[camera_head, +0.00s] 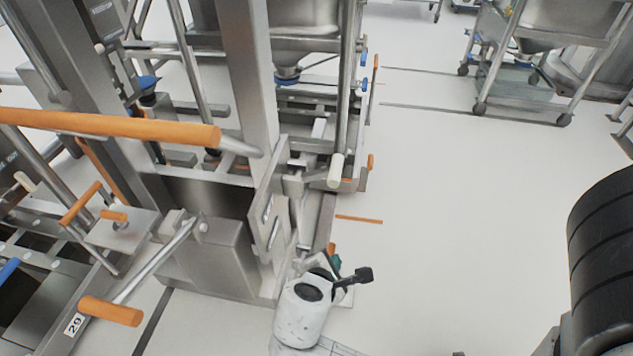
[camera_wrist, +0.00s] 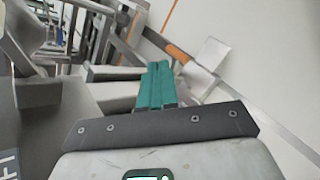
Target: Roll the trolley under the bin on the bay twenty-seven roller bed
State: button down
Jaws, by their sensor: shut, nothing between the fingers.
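My gripper (camera_head: 335,262) is at the lower middle of the head view, low beside a steel column and frame. Its teal fingers, seen in the wrist view (camera_wrist: 156,88), are together with nothing between them. A steel bin (camera_head: 305,18) with a cone bottom and blue valve is at the top middle, held in the frame ahead of my gripper. A wheeled steel frame (camera_head: 497,72) with a hopper stands at the upper right. I cannot tell whether it is the task's trolley. No bay twenty-seven label is readable.
An orange-ended lever (camera_head: 110,311) and a long orange bar (camera_head: 110,125) stick out at the left. A plate numbered 29 (camera_head: 75,324) is at the lower left. White floor (camera_head: 460,200) is clear right of the frame. An orange floor mark (camera_head: 359,219) lies beside it.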

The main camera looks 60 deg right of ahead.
jog(key=w+a+r+n+t+h, duration=0.4)
jog(key=w+r+n+h, duration=0.35)
jog(key=n, duration=0.35)
jog(key=b+x, duration=0.3)
jog(key=x, duration=1)
jog(key=shift+w+d+r, duration=0.2)
jog(key=shift+w+d, duration=0.05)
jog(key=shift+w, duration=0.1)
